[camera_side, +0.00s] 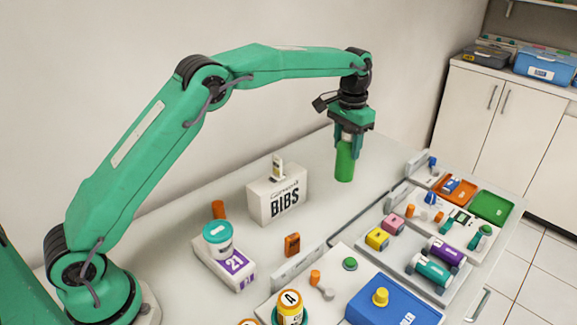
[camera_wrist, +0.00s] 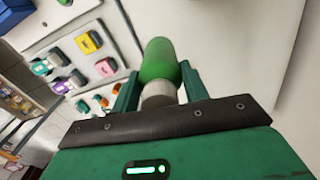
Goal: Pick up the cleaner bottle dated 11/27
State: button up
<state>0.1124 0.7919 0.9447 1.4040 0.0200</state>
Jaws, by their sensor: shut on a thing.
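A green bottle (camera_side: 345,162) is upright between the jaws of my gripper (camera_side: 350,142) at the back of the table. In the wrist view the green bottle (camera_wrist: 159,62) with a pale grey end (camera_wrist: 158,94) sits between both fingers of my gripper (camera_wrist: 157,88). My gripper is shut on it. No date can be read on the bottle from either view. I cannot tell whether its base touches the table.
A teal-lidded jar (camera_side: 217,238) sits on a box marked 21 (camera_side: 238,264). Trays at the right hold several coloured items, with a blue box (camera_side: 395,305) in front. Table around the bottle is clear.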

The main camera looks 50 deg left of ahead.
jog(key=shift+s+d+r, duration=0.3)
jog(key=shift+d+r, duration=0.05)
jog(key=shift+d, duration=0.15)
dwell(0.3)
